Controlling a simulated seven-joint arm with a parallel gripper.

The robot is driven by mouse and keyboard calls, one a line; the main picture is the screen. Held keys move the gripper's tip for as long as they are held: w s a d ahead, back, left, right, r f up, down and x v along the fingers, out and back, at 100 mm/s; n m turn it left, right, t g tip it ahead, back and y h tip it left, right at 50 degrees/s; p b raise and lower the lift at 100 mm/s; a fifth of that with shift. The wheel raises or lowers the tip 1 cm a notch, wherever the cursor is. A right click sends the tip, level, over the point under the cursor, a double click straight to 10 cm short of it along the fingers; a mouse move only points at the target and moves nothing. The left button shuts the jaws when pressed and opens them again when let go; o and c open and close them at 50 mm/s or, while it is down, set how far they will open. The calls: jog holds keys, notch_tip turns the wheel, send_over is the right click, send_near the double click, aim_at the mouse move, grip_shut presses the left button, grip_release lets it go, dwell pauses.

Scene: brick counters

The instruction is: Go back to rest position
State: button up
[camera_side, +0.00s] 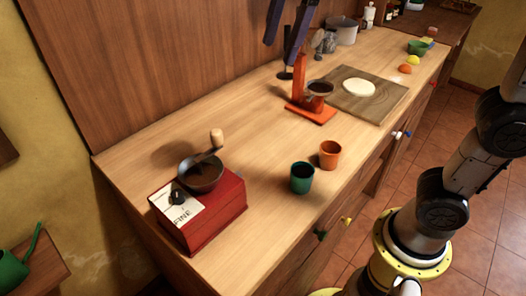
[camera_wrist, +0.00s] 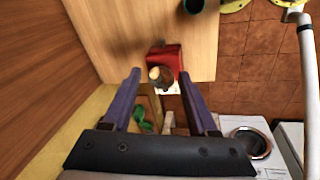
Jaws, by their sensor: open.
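My gripper (camera_side: 279,52) is at the top of the side view, with its two dark blue fingers pointing down, apart and empty. It is in the air in front of the wooden back wall. In the wrist view my gripper (camera_wrist: 159,76) shows its fingers spread, with nothing between the tips. The red coffee grinder (camera_side: 218,212), with a dark bowl and a wooden-knobbed crank, stands on the near left of the wooden counter (camera_side: 255,135). The red grinder (camera_wrist: 168,56) also shows beyond the fingertips in the wrist view, well apart from them. Most of my arm above the gripper is out of frame.
A green cup (camera_side: 302,178) and an orange cup (camera_side: 330,154) stand near the front edge. An orange stand (camera_side: 299,82) holds a dark-filled portafilter. Behind it lie a wooden board (camera_side: 385,100) with pale dough (camera_side: 359,87) and a grey pot (camera_side: 342,32). The middle-left counter is clear.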

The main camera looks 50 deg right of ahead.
jog(key=s+d+f+m+t, duration=0.1)
jog(key=s+d+f+m, duration=0.3)
jog(key=s+f+m, duration=0.3)
jog(key=s+d+f+m+t, duration=0.2)
jog(key=s+d+f+m, duration=0.3)
jog(key=s+f+m, duration=0.3)
jog(key=shift+d+f+h, duration=0.15)
jog(key=shift+f+h, duration=0.25)
jog(key=shift+f, duration=0.25)
